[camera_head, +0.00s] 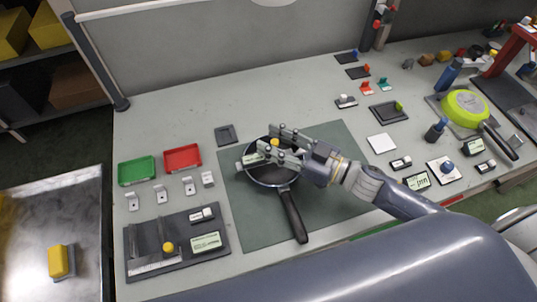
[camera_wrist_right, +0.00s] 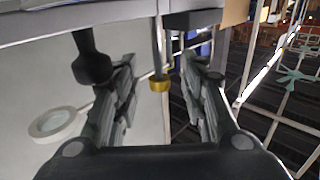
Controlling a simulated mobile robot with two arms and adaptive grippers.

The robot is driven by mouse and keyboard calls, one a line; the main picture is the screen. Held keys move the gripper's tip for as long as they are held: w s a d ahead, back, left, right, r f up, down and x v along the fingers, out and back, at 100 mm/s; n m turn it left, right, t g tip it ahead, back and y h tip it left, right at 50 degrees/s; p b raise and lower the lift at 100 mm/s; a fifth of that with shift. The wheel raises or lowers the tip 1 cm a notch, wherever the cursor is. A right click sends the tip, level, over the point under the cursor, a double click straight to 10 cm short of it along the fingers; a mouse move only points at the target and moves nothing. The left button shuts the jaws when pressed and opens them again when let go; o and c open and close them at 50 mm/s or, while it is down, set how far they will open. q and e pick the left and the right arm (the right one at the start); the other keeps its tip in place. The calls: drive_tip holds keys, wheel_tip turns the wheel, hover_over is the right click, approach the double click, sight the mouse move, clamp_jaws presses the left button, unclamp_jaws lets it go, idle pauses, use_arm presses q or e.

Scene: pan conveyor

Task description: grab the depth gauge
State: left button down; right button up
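The depth gauge (camera_head: 251,160) lies across the rim of a dark frying pan (camera_head: 272,176) in the head view. It has a pale body with a small display and a yellow knob (camera_head: 275,142). My right gripper (camera_head: 273,143) is over the pan, its two fingers apart on either side of the knob. In the right wrist view, a thin rod with a gold knob (camera_wrist_right: 159,84) stands between the parted fingers (camera_wrist_right: 160,85), with gaps on both sides. The fingers hide part of the gauge in the head view. My left gripper is in neither view.
The pan rests on a green mat (camera_head: 240,220), handle toward the front. A dark tray (camera_head: 138,235) with a yellow-knobbed tool lies left. Green (camera_head: 136,170) and red (camera_head: 183,158) bins stand behind it. A lime pan (camera_head: 465,107) and small parts occupy the right. The back left is clear.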

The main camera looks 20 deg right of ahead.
clamp_jaws()
drive_tip(key=shift+r, duration=0.1)
idle(0.7)
drive_tip(key=shift+r, duration=0.5)
wheel_tip(320, 180, up, 3)
drive_tip(key=shift+f, duration=0.2)
drive_tip(key=s+a+r+b, duration=0.1)
drive_tip(key=s+a, duration=0.3)
drive_tip(key=s, duration=1.1)
drive_tip(key=shift+s+a+r+b, duration=0.15)
drive_tip(key=shift+s+a+b, duration=0.05)
drive_tip(key=shift+b, duration=0.6)
